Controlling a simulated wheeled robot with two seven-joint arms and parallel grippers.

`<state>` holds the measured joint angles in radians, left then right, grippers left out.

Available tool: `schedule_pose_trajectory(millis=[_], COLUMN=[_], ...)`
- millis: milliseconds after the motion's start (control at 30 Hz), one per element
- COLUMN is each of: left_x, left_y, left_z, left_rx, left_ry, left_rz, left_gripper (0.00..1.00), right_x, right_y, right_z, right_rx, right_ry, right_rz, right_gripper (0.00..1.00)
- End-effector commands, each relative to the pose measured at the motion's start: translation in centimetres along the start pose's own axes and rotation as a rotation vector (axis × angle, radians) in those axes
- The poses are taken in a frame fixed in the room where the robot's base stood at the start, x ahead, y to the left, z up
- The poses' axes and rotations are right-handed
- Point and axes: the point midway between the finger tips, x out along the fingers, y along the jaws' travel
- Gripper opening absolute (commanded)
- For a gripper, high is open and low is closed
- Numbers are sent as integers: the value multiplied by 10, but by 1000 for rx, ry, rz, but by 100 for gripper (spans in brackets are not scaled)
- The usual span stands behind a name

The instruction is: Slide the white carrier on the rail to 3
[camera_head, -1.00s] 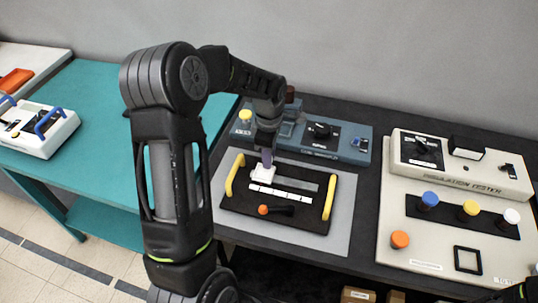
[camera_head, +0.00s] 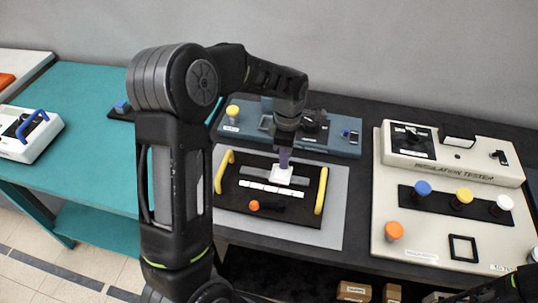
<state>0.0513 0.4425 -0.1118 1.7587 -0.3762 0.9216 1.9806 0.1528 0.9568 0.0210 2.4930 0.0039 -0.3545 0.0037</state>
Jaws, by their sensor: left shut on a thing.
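The white carrier (camera_head: 282,174) sits on the grey rail (camera_head: 256,173) of the black board (camera_head: 235,203), right of the rail's middle. A white label strip (camera_head: 272,188) runs along the front of the rail; its marks are too small to read. My left gripper (camera_head: 284,163) reaches down from above and is shut on the carrier, hiding its top. My right gripper is not in view; only dark parts of my right arm show at the lower right corner.
Yellow handles (camera_head: 320,191) stand at both ends of the board. An orange knob (camera_head: 254,205) is at its front. A blue-grey device (camera_head: 340,138) stands close behind. The beige insulation tester (camera_head: 405,250) is to the right. The teal table (camera_head: 80,165) has free room.

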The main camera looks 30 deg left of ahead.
Motion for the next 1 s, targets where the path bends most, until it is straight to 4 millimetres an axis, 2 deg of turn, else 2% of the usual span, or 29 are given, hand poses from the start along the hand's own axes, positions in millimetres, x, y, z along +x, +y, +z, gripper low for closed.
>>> schedule_pose_trajectory(millis=[267, 300, 500, 800, 1000], left_x=[-1, -1, 0, -2, -23], left_y=[0, 0, 0, 0, 1], left_z=[2, 2, 1, 1, 2], left_rx=[-2, -2, -1, -1, 0], left_ry=[0, 1, 1, 1, -1], left_rz=[1, 1, 0, 0, 4], left_gripper=[0, 28, 44, 44, 44], right_x=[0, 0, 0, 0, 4], right_y=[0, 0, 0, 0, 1], right_z=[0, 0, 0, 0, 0], right_rx=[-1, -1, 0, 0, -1], right_ry=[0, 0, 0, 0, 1], right_rz=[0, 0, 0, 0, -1], right_gripper=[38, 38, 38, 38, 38])
